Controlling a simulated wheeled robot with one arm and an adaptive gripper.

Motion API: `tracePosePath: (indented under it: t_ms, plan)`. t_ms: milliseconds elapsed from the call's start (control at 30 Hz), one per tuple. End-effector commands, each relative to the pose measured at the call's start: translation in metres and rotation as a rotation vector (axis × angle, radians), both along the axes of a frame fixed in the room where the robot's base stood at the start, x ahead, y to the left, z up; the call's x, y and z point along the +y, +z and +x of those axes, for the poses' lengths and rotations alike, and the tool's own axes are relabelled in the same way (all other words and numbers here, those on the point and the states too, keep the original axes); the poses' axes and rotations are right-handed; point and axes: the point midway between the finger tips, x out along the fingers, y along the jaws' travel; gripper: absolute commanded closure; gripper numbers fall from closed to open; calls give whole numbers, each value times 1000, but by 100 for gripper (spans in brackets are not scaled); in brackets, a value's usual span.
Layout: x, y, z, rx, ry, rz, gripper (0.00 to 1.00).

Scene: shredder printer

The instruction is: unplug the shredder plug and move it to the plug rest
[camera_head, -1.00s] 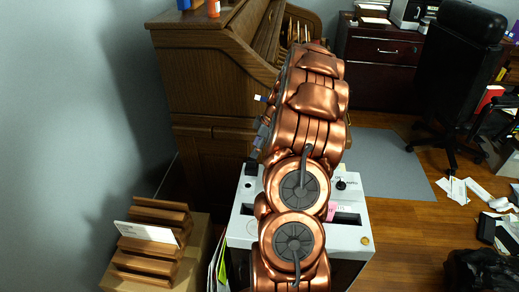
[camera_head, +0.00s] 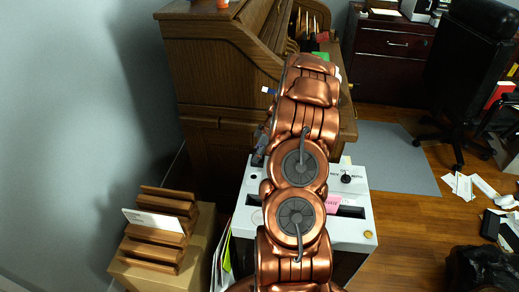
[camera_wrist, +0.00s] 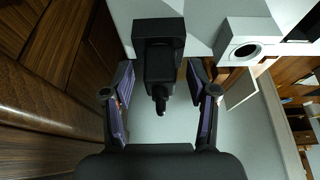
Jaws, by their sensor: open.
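In the wrist view, a black plug (camera_wrist: 160,72) with a short dark stub at its near end stands against a wider black block (camera_wrist: 158,27), which looks like its socket. My gripper (camera_wrist: 160,66) is open, with one finger on each side of the plug and gaps on both sides. A white block with a round dark hole (camera_wrist: 248,42) is to the right; I cannot tell if it is the plug rest. In the head view, the white machine (camera_head: 354,230), likely the shredder, stands under my arm. My arm hides the plug and most of my gripper there.
The wooden roll-top desk (camera_head: 212,75) is close behind and left of my arm. A wooden rack (camera_head: 160,232) sits on a box at the lower left. An office chair (camera_head: 468,60) and scattered papers are at the right, with floor between.

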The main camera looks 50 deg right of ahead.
Motion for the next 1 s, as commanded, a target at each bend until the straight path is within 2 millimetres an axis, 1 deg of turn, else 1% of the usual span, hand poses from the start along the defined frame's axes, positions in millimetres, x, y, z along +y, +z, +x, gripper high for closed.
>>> tracePosePath:
  t_ms: [200, 700, 767, 800, 833, 1000]
  plan:
    - [0, 0, 0, 0, 0, 0, 43]
    - [0, 0, 0, 0, 0, 0, 95]
    - [0, 0, 0, 0, 0, 0, 100]
    - [0, 0, 0, 0, 0, 0, 100]
    - [0, 0, 0, 0, 0, 0, 73]
    - [0, 0, 0, 0, 0, 0, 90]
